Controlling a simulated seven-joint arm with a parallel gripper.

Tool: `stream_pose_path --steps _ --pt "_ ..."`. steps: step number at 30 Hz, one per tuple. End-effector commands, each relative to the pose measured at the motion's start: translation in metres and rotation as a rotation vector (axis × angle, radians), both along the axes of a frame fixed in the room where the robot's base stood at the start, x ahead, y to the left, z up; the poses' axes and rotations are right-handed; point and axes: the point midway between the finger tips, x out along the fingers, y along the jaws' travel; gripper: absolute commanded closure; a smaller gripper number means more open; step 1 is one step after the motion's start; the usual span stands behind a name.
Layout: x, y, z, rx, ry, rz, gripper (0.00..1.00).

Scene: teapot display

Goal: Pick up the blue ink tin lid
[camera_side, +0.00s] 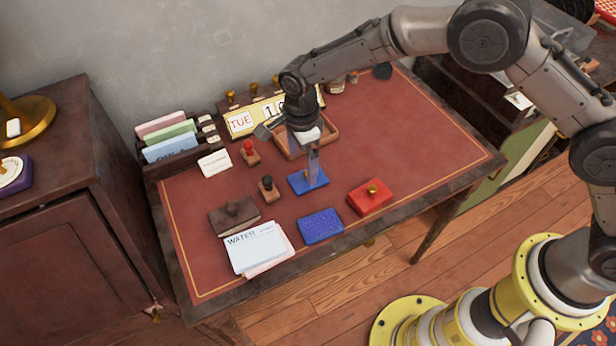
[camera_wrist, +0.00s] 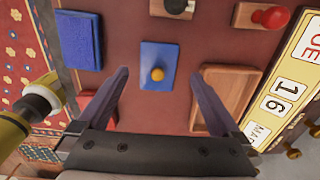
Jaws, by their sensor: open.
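The blue ink tin lid (camera_side: 296,184) lies flat on the red desk top, below my gripper (camera_side: 313,167) in the side view. In the wrist view the blue lid (camera_wrist: 150,54) shows a round yellow knob (camera_wrist: 158,74). My gripper (camera_wrist: 158,77) is open, with one finger on each side of the lid in that view and the knob between them. Nothing is held. In the side view the fingers hide the knob, and I cannot tell whether they touch the lid. The open blue ink pad (camera_side: 321,226) lies nearer the front edge; it also shows in the wrist view (camera_wrist: 79,40).
A red tin (camera_side: 371,199) with a knob stands right of the lid. A wooden tray (camera_side: 327,138) lies behind it, beside the calendar (camera_side: 241,122). A black-topped stamp (camera_side: 267,188) and a red-topped stamp (camera_side: 249,152) stand left. Papers (camera_side: 256,248) lie front left.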

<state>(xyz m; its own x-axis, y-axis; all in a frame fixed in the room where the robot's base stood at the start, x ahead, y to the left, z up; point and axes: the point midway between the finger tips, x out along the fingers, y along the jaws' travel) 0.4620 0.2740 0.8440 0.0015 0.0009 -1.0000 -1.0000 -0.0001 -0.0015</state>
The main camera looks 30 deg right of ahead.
Motion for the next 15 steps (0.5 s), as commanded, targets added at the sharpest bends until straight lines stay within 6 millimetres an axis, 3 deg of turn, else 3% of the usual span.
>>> stream_pose_path --steps 9,15 --pt "-0.003 -0.001 -0.043 -0.002 0.004 0.0 0.0" --pt "-0.002 -0.001 -0.051 -0.001 0.002 0.0 0.0"
